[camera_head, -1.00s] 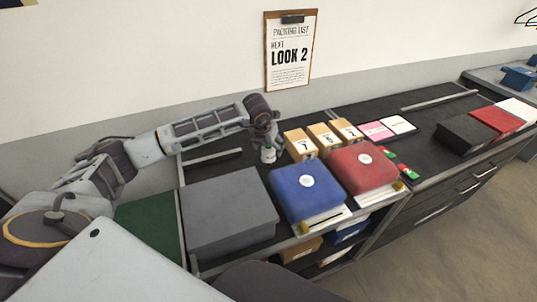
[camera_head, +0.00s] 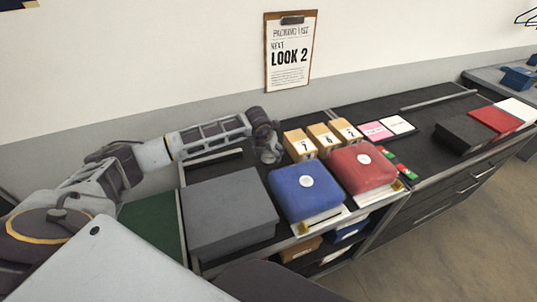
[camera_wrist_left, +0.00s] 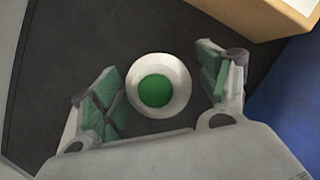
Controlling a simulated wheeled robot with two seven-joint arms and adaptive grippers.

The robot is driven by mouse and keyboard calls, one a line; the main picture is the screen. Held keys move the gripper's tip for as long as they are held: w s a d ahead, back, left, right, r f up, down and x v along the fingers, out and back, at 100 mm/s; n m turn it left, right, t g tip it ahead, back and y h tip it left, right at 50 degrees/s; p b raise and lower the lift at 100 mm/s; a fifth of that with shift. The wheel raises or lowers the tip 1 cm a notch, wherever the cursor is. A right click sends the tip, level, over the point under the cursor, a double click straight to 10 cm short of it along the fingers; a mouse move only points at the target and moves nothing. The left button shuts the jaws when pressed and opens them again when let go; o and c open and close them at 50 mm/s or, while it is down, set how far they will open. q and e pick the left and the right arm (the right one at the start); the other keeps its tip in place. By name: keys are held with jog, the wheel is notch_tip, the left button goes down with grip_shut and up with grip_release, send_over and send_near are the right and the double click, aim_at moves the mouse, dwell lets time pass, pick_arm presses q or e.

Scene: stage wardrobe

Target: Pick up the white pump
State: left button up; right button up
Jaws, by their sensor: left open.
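A round white thing with a green disc in its middle (camera_wrist_left: 155,88), apparently the white pump seen from above, stands on the dark counter in the left wrist view. My left gripper (camera_wrist_left: 160,84) is open, with one green-padded finger on each side of it. The left finger is very near it and the right finger is apart from it; contact cannot be told. In the head view my left gripper (camera_head: 268,154) points down at the counter behind the grey box and hides most or all of the pump. My right gripper is not in view.
A grey box (camera_head: 228,212) and a blue case (camera_head: 303,193) stand in front of the gripper. Numbered tan boxes (camera_head: 301,146) stand close to its right. A red case (camera_head: 362,170) is farther right. A clipboard (camera_head: 291,50) hangs on the wall.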

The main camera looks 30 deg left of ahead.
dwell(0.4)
pick_arm(q)
jog(key=c, duration=1.3)
jog(key=shift+r, duration=0.1)
jog(key=shift+r+b, duration=0.65)
jog(key=shift+r, duration=4.35)
